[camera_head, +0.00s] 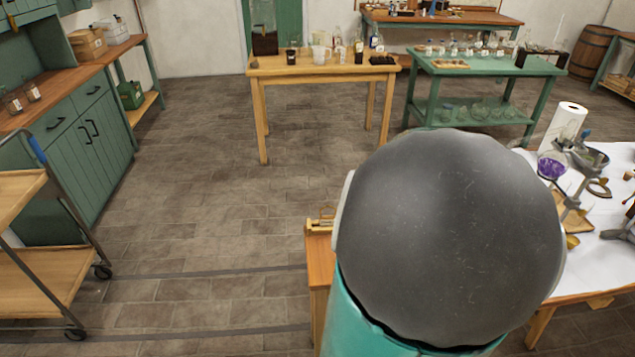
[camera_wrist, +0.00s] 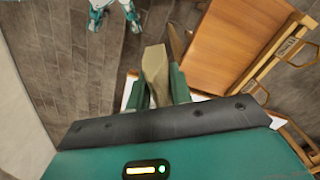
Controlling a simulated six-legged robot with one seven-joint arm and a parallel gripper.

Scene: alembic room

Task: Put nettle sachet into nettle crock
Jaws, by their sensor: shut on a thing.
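In the wrist view my gripper (camera_wrist: 157,82) is shut on a tan, paper-like packet (camera_wrist: 155,66), which looks like the nettle sachet. The packet stands out past the two green fingers; its lower part is hidden between them. No label can be read on it. I cannot make out the nettle crock in either view. In the head view my own arm, grey and teal, covers the centre right, and my gripper does not show there.
A wooden table (camera_head: 325,68) with jars and bottles and a green table (camera_head: 490,66) stand at the back. A white-topped table (camera_head: 600,262) with glassware is at right, a cart (camera_head: 40,285) at left. A wooden surface (camera_wrist: 222,45) lies beside the gripper. The middle floor is clear.

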